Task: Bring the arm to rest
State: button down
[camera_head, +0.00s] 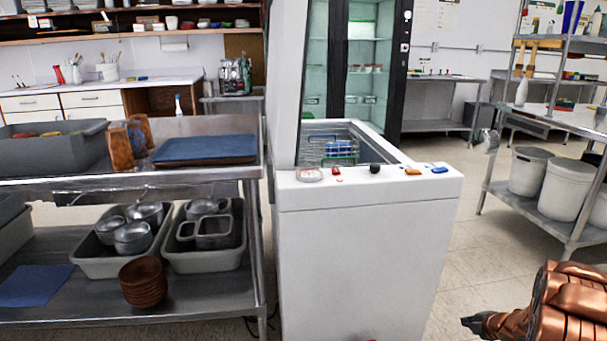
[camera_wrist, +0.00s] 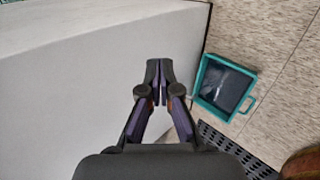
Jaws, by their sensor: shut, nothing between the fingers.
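My gripper (camera_wrist: 160,66) is in the middle of the wrist view, its two dark fingers together with nothing between them. It points down beside the white front of a cabinet-like unit (camera_wrist: 70,50). In the head view my copper-coloured arm is at the lower right, with the dark gripper tip (camera_head: 470,322) near the bottom edge, to the right of the white unit (camera_head: 365,250) and apart from it. Most of the gripper is hidden there by the arm.
A teal-rimmed bin (camera_wrist: 203,75) stands on the floor right of my gripper, near a black perforated mat (camera_wrist: 225,150). A steel cart (camera_head: 255,230) with tubs is at left. A shelf rack (camera_head: 540,215) with white buckets (camera_head: 565,187) is at right. Tiled floor lies between.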

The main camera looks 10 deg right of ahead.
notch_tip(320, 180, up, 21)
jog(key=a+m+g+h+p, duration=0.1)
jog(key=m+g+h+p, duration=0.1)
jog(key=m+h+p, duration=0.35)
jog(key=s+a+r+m+g+p, duration=0.1)
jog(key=s+a+r+m+p, duration=0.2)
jog(key=r, duration=0.4)
jog(key=s+a+r+m+g+p, duration=0.25)
jog(key=a+r+p, duration=0.2)
jog(key=r, duration=0.25)
jog(key=s+a+r+m+g+y+p, duration=0.1)
jog(key=s+a+r+p, duration=0.3)
jog(key=s+a, duration=0.6)
jog(key=s+a+r+m+g+y+p, duration=0.2)
jog(key=s+a+r+m+y+p, duration=0.1)
jog(key=s+a+r, duration=0.6)
jog(key=s+a+r+m+g+y+p, duration=0.2)
jog(key=s+a+r+p, duration=0.5)
jog(key=s+a, duration=0.6)
jog(key=shift+s+a+r+m, duration=0.15)
jog(key=shift+s+a+m, duration=0.1)
jog(key=shift+a+m, duration=0.4)
jog(key=shift+g, duration=0.25)
